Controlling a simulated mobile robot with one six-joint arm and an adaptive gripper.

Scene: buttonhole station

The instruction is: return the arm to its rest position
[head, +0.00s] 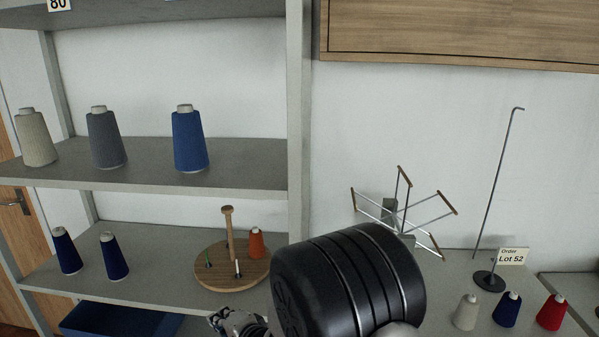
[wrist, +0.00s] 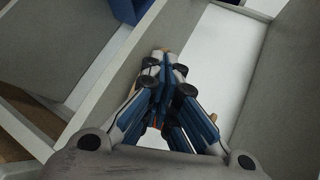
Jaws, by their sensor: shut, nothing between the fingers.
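In the head view my gripper (head: 238,322) shows only in part at the bottom edge, left of the thick black arm link and in front of the lower shelf. In the wrist view my gripper (wrist: 163,62) points away from the camera with its fingers closed together and nothing between them. A pale wall strip and grey shelf boards lie beyond the fingertips.
A round wooden stand (head: 232,277) with an orange cone (head: 256,244) sits on the lower shelf (head: 160,293), close behind my gripper. A blue bin (head: 118,321) is lower left. A yarn swift (head: 400,215) and hooked rod (head: 497,190) stand at right.

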